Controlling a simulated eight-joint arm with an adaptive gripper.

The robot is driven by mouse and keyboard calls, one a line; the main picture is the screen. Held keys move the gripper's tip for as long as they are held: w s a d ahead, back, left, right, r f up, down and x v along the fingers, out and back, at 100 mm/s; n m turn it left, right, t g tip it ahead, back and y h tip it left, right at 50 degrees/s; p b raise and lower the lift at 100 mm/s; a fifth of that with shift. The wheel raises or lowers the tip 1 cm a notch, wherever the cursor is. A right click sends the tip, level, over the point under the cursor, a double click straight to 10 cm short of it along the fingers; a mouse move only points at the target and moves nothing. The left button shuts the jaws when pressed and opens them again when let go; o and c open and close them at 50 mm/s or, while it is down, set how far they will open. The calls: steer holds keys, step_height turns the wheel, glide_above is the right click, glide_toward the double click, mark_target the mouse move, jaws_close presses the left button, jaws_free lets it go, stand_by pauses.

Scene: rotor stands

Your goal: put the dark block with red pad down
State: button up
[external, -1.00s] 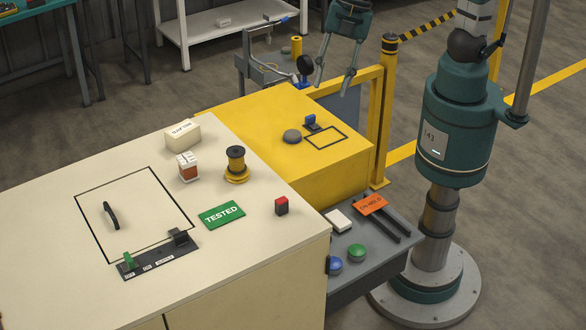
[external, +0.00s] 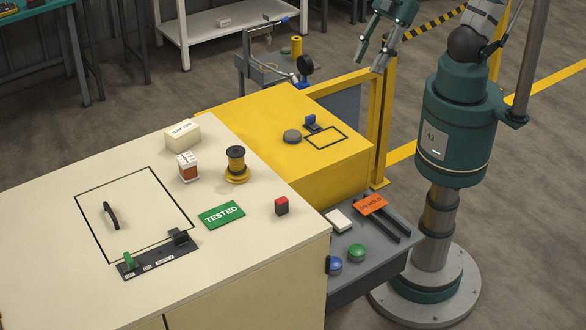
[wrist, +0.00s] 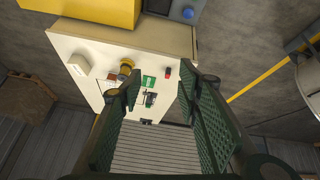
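The dark block with a red pad (external: 281,207) stands on the cream cabinet top (external: 258,245), near its right corner and to the right of the green TESTED sign. In the wrist view the block (wrist: 167,73) shows as a small red and dark spot between and beyond the fingers. My gripper (external: 369,65) is in the air, behind and to the right of the yellow box in the external view, well apart from the block. Its fingers are spread with nothing between them, which the wrist view (wrist: 160,84) also shows.
The cabinet also bears the TESTED sign (external: 222,215), a yellow and black spool (external: 236,165), a small labelled carton (external: 188,167) and a cream box (external: 183,134). The yellow box (external: 250,120) and a yellow post (external: 384,120) stand behind. A grey shelf (external: 345,280) has blue and green buttons.

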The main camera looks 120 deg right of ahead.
steer(key=s, duration=0.1)
steer(key=s+f+m, duration=0.1)
steer(key=s, duration=0.1)
steer(key=s+m+t, duration=0.1)
steer(key=shift+s+d+f, duration=0.3)
steer(key=shift+f, duration=0.05)
step_height(320, 180, down, 10)
steer(key=b, duration=1)
steer(key=shift+f, duration=0.2)
stand_by(0.8)
